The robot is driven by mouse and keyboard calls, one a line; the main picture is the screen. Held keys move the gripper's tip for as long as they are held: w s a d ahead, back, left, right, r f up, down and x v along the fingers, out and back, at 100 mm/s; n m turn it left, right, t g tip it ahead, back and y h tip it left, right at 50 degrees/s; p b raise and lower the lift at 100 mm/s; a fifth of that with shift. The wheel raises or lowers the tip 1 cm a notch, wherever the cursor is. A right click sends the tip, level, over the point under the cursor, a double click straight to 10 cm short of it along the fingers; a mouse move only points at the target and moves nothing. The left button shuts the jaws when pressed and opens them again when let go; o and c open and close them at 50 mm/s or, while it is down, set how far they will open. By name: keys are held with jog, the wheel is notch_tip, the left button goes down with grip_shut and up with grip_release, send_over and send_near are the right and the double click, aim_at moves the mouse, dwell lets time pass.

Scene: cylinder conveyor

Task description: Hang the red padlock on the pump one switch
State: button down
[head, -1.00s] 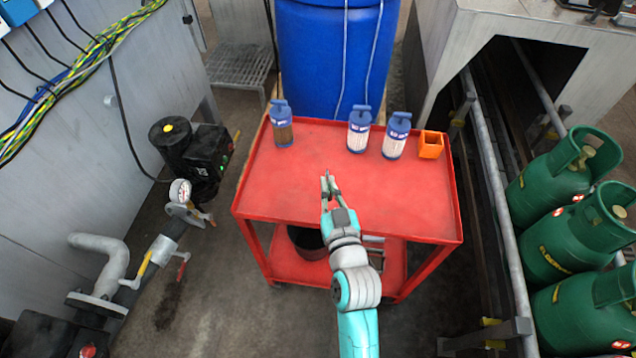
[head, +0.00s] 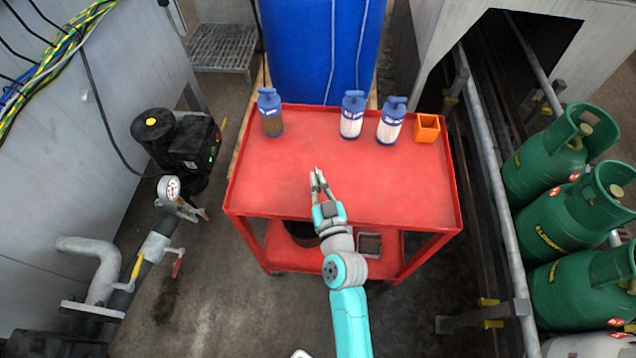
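I cannot make out a red padlock in the head view. My gripper (head: 317,170) is over the front middle part of the red cart top (head: 290,185), pointing away from me. Its two fingers lie close together in this view, and I see nothing between them; how wide they are apart is unclear. A black pump-like unit (head: 178,148) with a yellow dot and a small green light stands on the floor left of the cart. I cannot tell which part, if any, is the pump one switch.
Three blue-capped bottles (head: 352,115) and an orange open holder (head: 427,128) stand along the cart's back edge. A pressure gauge (head: 169,188) and pipework are at left. A blue drum (head: 310,50) is behind the cart.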

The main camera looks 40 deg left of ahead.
jog(key=shift+f, duration=0.8)
jog(key=c, duration=1.3)
grip_release()
jog(key=v, duration=1.2)
